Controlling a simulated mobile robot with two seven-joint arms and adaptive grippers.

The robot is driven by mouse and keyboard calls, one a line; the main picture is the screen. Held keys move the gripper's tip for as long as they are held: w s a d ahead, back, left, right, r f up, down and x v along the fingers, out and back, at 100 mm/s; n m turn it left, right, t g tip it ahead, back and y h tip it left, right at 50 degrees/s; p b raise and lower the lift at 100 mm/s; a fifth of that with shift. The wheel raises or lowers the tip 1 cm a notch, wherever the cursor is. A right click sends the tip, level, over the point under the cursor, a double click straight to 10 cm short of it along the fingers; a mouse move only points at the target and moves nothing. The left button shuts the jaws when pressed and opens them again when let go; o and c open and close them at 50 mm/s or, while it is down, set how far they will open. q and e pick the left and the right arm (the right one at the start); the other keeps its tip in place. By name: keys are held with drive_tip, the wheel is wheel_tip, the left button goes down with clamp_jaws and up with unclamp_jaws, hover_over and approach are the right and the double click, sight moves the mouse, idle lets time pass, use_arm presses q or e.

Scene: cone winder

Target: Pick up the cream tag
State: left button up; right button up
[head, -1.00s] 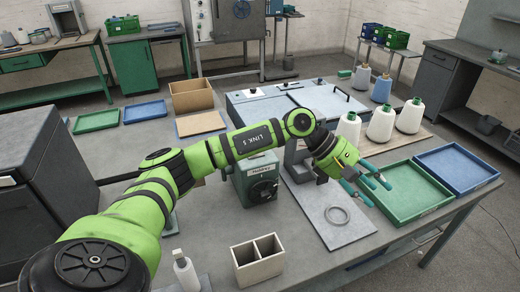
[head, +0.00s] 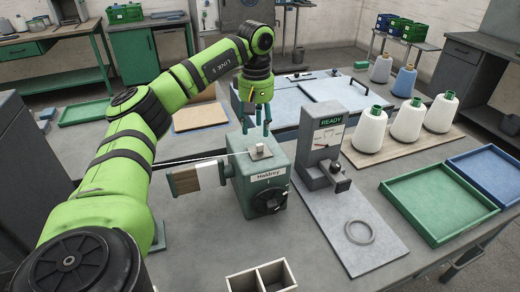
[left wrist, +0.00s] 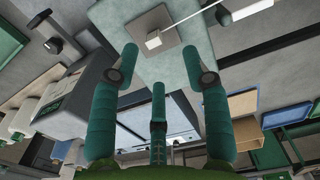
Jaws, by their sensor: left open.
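The cream tag (head: 257,149) is a small pale block on top of the green-grey box machine (head: 263,189) labelled "Haidrey". A thin white line runs from it to the left. In the left wrist view the tag (left wrist: 153,40) sits on a square brownish plate (left wrist: 146,33). My left gripper (head: 256,127) is open and empty, its teal fingers pointing down above the machine, a little beyond the tag in the head view. In the left wrist view the gripper (left wrist: 160,52) has its fingertips apart, with the tag between and slightly above them. My right gripper is not in view.
A grey READY gauge stand (head: 325,150) with a metal ring (head: 359,232) on its base is right of the machine. White cones (head: 368,130), a green tray (head: 440,236) and a divided box (head: 243,281) stand around.

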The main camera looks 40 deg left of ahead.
sight(259, 145)
use_arm(q)
wheel_tip(259, 145, down, 2)
drive_tip(key=shift+w+p, duration=0.1)
drive_tip(key=shift+p, duration=0.35)
drive_tip(key=f, duration=0.2)
drive_tip(key=p, duration=0.1)
drive_tip(key=shift+w+d+f, duration=0.2)
drive_tip(key=shift+d+f, duration=0.05)
drive_tip(key=shift+f, duration=1)
drive_tip(key=c, duration=0.7)
drive_tip(key=shift+c, duration=0.8)
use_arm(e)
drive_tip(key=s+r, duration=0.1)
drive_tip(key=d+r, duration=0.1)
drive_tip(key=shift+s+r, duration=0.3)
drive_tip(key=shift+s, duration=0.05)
